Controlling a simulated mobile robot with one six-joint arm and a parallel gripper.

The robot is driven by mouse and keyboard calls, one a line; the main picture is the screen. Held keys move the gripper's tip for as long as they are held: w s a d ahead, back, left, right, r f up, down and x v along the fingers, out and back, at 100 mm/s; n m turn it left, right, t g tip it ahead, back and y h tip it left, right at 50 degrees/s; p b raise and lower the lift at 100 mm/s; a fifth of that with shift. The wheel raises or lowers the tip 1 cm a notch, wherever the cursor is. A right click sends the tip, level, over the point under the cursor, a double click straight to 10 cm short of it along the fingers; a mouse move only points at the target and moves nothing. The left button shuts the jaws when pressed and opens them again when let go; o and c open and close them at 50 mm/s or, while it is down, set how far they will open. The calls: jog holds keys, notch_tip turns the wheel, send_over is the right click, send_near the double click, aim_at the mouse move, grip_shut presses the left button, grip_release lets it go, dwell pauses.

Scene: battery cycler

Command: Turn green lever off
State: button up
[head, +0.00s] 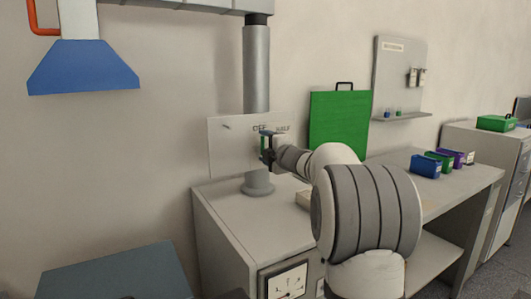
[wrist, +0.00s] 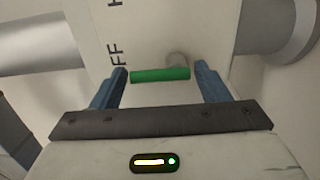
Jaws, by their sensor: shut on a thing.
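The green lever (wrist: 160,75) shows in the wrist view as a short bar between my gripper's two blue fingers, with a round pale pivot behind it. My gripper (wrist: 163,80) is shut on the lever. In the head view, my gripper (head: 268,148) is at the white panel (head: 228,150), just below its printed OFF and HALF labels. A sliver of the green lever (head: 264,143) shows there; my gripper hides the rest. The OFF label (wrist: 118,55) is partly visible beside the left finger in the wrist view.
A grey vertical pipe (head: 256,70) runs behind the panel down to a cabinet top (head: 240,215). A green board (head: 338,125) stands to the right. A bench (head: 460,178) holds several small bins. A blue hood (head: 83,68) hangs at upper left.

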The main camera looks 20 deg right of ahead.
dwell(0.5)
jog(key=o, duration=1)
jog(key=shift+c, duration=0.2)
jog(key=s+d, duration=0.1)
jog(key=s, duration=0.6)
jog(key=shift+s+d, duration=0.2)
jog(key=shift+s, duration=0.15)
jog(key=shift+f, duration=0.1)
